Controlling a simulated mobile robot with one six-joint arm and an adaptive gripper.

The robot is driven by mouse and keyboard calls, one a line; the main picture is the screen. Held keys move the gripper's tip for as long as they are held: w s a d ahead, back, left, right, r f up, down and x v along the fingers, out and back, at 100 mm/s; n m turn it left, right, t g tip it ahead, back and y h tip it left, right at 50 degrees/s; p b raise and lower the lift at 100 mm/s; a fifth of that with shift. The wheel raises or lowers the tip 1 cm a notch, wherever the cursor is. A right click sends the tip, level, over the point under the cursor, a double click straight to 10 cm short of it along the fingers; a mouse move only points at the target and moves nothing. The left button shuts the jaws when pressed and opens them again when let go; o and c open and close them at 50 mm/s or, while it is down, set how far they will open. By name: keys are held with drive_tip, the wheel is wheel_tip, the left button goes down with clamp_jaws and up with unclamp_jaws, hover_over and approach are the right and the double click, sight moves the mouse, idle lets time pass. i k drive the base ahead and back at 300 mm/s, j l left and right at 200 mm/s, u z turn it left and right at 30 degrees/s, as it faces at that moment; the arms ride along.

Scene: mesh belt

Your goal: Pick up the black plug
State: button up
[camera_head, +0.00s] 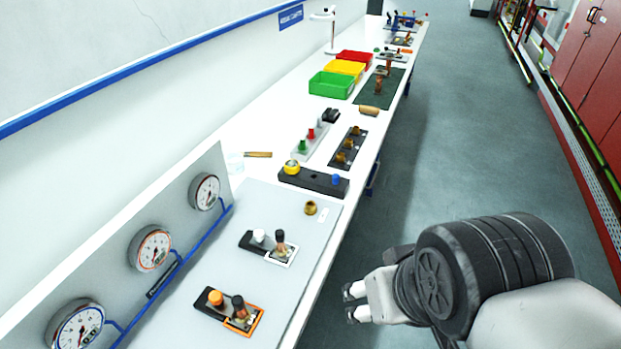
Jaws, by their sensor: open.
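Several dark pieces could be the black plug, and I cannot tell for sure which it is. A dark upright plug (238,304) stands by the orange-framed plate (258,323) at the near end of the bench. A dark brownish one (280,239) stands by the white-framed plate (291,258) farther back. A small black piece (331,115) lies farther along the bench. My gripper (353,302) is open and empty, off the bench's right edge, to the right of the near plates and apart from them.
A long white bench (265,133) runs away along the wall. Gauges (151,248) on an upright panel stand at left. A black block (313,181) with yellow and blue knobs lies mid-bench, with green (331,85), yellow and red bins beyond. The floor (450,130) at right is clear.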

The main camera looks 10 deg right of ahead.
sight(238, 304)
drive_tip(key=j+u, duration=0.2)
drive_tip(key=u, duration=0.15)
drive_tip(key=i+j+u, duration=0.1)
drive_tip(key=u, duration=0.3)
drive_tip(key=j, duration=0.1)
